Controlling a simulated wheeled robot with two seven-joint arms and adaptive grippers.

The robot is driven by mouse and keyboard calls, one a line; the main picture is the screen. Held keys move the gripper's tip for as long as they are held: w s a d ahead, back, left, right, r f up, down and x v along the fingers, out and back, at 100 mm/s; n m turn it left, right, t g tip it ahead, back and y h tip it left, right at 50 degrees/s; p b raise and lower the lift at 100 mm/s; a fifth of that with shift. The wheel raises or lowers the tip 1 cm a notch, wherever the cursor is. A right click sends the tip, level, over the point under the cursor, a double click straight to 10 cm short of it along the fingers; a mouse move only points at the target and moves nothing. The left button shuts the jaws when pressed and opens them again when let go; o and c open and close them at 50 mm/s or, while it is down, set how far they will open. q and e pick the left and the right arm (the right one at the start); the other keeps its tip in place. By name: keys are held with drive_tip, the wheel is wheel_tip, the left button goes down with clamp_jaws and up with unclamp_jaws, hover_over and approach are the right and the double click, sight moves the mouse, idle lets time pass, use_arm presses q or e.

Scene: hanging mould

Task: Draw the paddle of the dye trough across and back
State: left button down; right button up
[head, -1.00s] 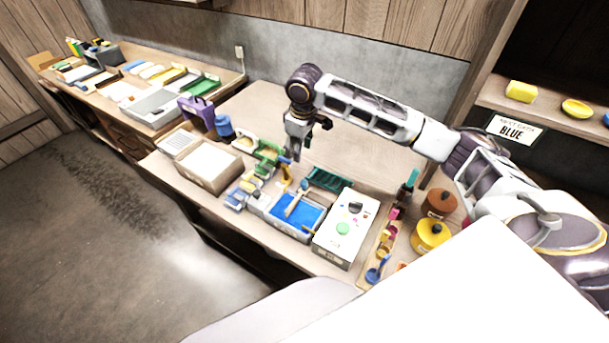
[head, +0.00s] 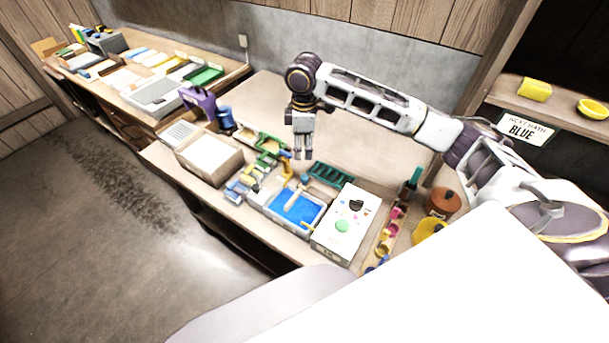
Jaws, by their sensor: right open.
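The dye trough (head: 309,231) is a pale tray holding blue dye, on the bench below my right arm. Its paddle (head: 294,198) is a light wooden piece leaning at a slant over the trough's back left part. My right gripper (head: 303,156) is open and empty, pointing down above and behind the trough. It looks apart from the paddle, though the height between them is hard to judge. My left gripper is not in view.
A white box with a green button (head: 342,226) stands right of the trough. A dark green rack (head: 328,175) lies behind it. Small coloured scoops (head: 382,241) and lidded pots (head: 443,203) stand further right. A cardboard box (head: 209,158) is at the left.

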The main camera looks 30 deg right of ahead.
sight(304, 176)
drive_tip(key=shift+s+d+n, duration=0.15)
drive_tip(key=shift+s+n, duration=0.05)
drive_tip(key=shift+n, duration=1)
drive_tip(key=shift+f, duration=0.1)
drive_tip(key=shift+f+p, duration=0.55)
drive_tip(key=shift+f, duration=6.25)
drive_tip(key=shift+c, duration=0.5)
clamp_jaws()
